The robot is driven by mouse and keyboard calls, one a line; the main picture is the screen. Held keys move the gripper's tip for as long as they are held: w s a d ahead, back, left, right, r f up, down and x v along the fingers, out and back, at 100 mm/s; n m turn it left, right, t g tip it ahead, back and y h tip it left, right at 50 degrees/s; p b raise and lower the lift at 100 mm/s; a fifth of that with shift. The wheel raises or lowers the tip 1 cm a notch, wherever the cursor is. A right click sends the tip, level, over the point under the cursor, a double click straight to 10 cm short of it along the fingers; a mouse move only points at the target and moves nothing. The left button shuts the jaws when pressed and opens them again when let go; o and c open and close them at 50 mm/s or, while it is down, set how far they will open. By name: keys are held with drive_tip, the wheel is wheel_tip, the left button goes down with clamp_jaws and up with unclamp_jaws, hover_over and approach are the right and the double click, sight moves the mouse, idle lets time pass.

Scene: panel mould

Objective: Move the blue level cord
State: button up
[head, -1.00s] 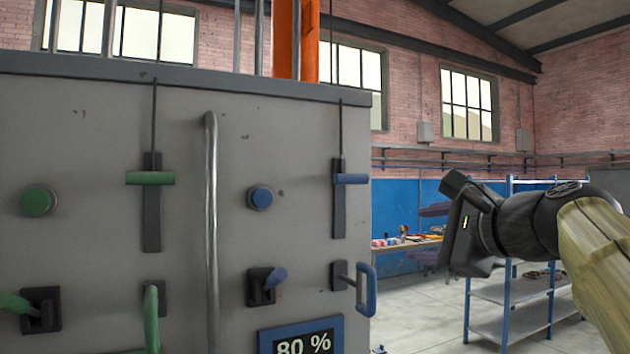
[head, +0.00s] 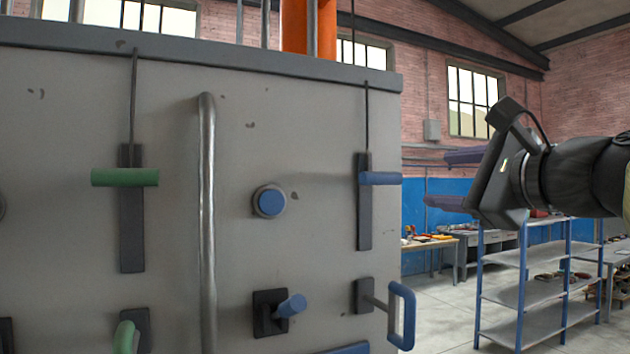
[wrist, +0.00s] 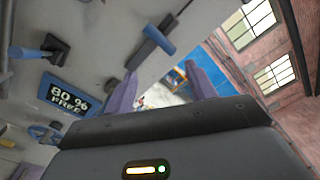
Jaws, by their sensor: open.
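The blue level cord shows as a thin dark cord running down to a blue crossbar handle (head: 380,178) on a dark vertical slot plate at the right of the grey panel. In the wrist view the blue handle (wrist: 158,39) lies beyond and between my two fingers, looking tilted on its dark plate. My gripper (head: 436,179) is open and empty, its two purple fingers apart one above the other. It is to the right of the handle at about its height, pointing left, with a gap between them. It also shows in the wrist view (wrist: 160,80).
A blue D-shaped handle (head: 402,315) sticks out below the cord. A blue button (head: 269,201), a blue lever (head: 290,306) and a green cord handle (head: 125,177) are on the same panel. A steel vertical bar (head: 207,220) stands between. Shelving (head: 520,292) stands at the right.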

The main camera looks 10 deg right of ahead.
sight(385, 178)
drive_tip(key=shift+w+r, duration=0.1)
drive_tip(key=w+a+p, duration=0.1)
drive_tip(key=w+p, duration=0.1)
drive_tip(key=w, duration=0.3)
drive_tip(key=w+a+p, duration=0.1)
drive_tip(key=w+p, duration=0.1)
drive_tip(key=w, duration=0.4)
drive_tip(key=w+a+p, duration=0.1)
drive_tip(key=w+p, duration=0.1)
drive_tip(key=w, duration=0.3)
drive_tip(key=shift+w+a, duration=0.2)
drive_tip(key=shift+w, duration=0.2)
drive_tip(key=shift+s, duration=0.1)
drive_tip(key=shift+c, duration=0.5)
